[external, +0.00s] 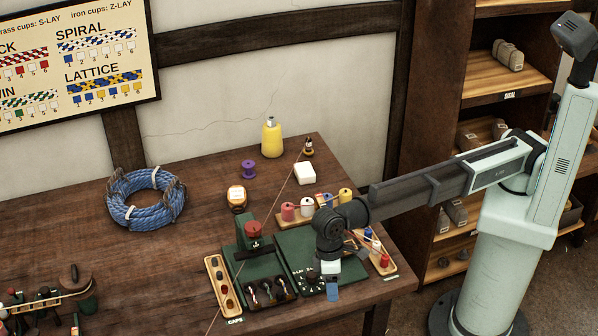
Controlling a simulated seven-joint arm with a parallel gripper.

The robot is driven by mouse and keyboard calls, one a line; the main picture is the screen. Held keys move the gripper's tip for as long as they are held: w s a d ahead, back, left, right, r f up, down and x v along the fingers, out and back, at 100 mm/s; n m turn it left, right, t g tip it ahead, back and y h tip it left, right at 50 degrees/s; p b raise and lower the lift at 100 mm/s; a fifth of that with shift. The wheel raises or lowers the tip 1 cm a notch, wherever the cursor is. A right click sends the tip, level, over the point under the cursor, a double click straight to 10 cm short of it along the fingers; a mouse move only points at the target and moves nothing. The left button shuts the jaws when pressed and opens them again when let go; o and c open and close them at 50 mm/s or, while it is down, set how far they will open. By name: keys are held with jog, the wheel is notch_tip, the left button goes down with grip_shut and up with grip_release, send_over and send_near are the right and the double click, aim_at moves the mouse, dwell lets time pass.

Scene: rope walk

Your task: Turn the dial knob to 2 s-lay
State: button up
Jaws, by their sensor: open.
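A small dark dial panel (309,284) with tiny white lettering sits at the front of a green machine base (297,249) on the table. The lettering is too small to read fully, and I cannot make out the dial knob or its setting. My gripper (332,291) points down at the right edge of this panel and covers part of it. It is open, and I see nothing held in it. I cannot tell whether it touches the knob.
Colored spools (306,207) stand in a rack behind my gripper, and another spool tray (382,261) is to its right. A wooden caps tray (222,287) and dark levers (266,292) lie left. A blue rope coil (146,213) is farther left, with bare table around it.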

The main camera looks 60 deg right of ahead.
aim_at(311, 274)
jog(key=w+d+r+m+t+h, duration=0.1)
jog(key=w+d+r+m+t, duration=0.1)
jog(key=w+d+r+m, duration=0.5)
jog(key=f, duration=0.3)
jog(key=w+f+n, duration=0.1)
jog(key=f, duration=0.3)
jog(key=a+f+n, duration=0.1)
jog(key=f, duration=0.3)
jog(key=shift+w+a+f, duration=0.1)
jog(key=shift+w+f, duration=0.05)
jog(key=shift+w, duration=0.1)
jog(key=c, duration=1)
